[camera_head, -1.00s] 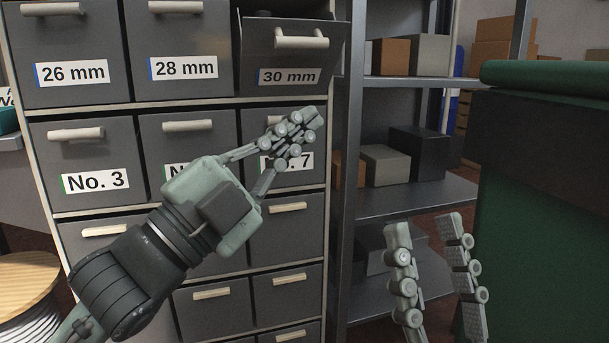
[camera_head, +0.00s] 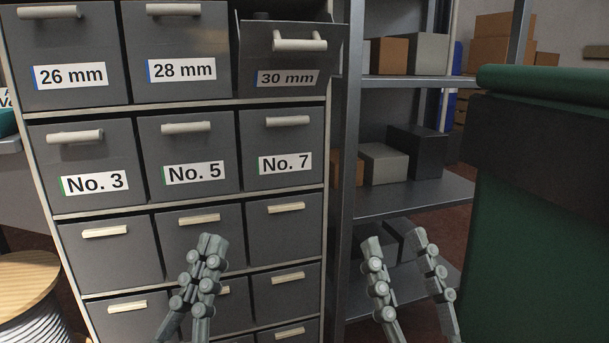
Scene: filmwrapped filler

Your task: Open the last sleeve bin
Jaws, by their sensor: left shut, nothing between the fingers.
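The 30 mm bin (camera_head: 283,62) is at the right end of the cabinet's top row. It is tilted forward, its top edge out from the cabinet, with a dark gap above it. Its pale handle (camera_head: 300,45) is clear of both grippers. The 28 mm bin (camera_head: 177,50) and the 26 mm bin (camera_head: 72,50) beside it sit flush and look shut. My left gripper (camera_head: 212,246) is shut and empty, low in front of the unlabelled drawers. My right gripper (camera_head: 396,242) is open and empty in front of the shelf unit, right of the cabinet.
The No. 3 (camera_head: 95,180), No. 5 (camera_head: 193,172) and No. 7 bins (camera_head: 285,162) are shut in the second row. A shelf unit (camera_head: 415,197) with boxes stands right of the cabinet. A dark green object (camera_head: 550,190) fills the right side. A cable spool (camera_head: 30,290) stands at lower left.

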